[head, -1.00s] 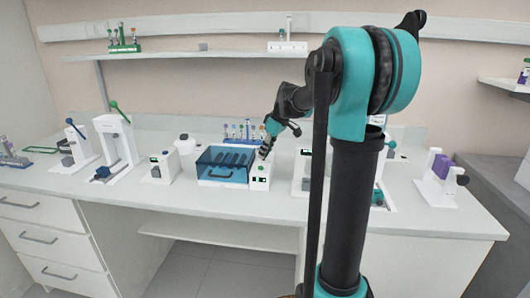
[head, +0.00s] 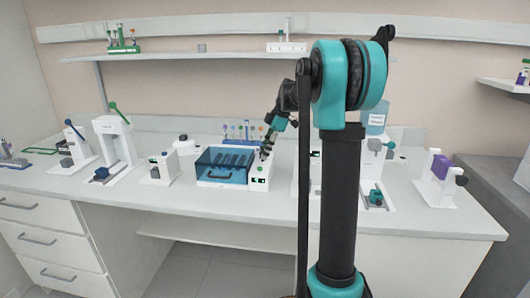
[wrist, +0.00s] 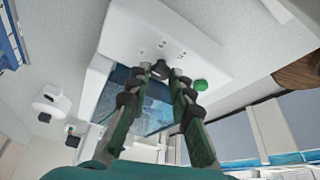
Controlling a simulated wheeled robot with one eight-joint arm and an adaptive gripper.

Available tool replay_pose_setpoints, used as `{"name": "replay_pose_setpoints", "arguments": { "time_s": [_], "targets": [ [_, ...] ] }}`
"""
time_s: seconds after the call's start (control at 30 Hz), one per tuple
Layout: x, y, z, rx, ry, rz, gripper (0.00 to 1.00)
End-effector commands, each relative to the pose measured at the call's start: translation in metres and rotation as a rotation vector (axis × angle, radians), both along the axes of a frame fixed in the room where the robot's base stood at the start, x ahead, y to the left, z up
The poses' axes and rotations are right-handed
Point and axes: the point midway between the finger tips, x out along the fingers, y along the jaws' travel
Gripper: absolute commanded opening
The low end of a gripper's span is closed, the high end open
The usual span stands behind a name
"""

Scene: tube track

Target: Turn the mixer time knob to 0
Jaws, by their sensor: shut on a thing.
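The mixer is a box with a clear blue lid (head: 221,165) and a white control block (head: 260,172) on its right, bearing a small dark display with green digits too small to read. In the wrist view the white panel (wrist: 160,25) fills the top, with a dark time knob (wrist: 160,69) and a round green button (wrist: 201,85). My gripper (wrist: 161,71) is shut on the knob, one fingertip on each side of it. In the head view my gripper (head: 266,150) is at the top of the control block; the knob's pointer cannot be read.
A tube rack with coloured caps (head: 240,132) stands behind the mixer. A small white device (head: 160,170) and a white round-topped device (head: 185,146) stand to its left. My arm hides part of the bench on the right, near a clamp device (head: 377,198).

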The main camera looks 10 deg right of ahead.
Motion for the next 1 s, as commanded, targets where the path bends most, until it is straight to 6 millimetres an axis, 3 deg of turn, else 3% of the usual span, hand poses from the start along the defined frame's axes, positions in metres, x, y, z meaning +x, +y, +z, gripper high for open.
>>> {"name": "replay_pose_setpoints", "arguments": {
  "time_s": [0.63, 0.67, 0.7, 1.0],
  "targets": [
    [0.0001, -0.0004, -0.0006, -0.002, 0.001, 0.05, 0.0],
    [0.0001, -0.0004, -0.0006, -0.002, 0.001, 0.05, 0.24],
    [0.0001, -0.0003, -0.0006, -0.002, 0.001, 0.05, 0.29],
    [0.0003, -0.0003, 0.0002, -0.001, 0.0, 0.05, 0.3]
  ]
}}
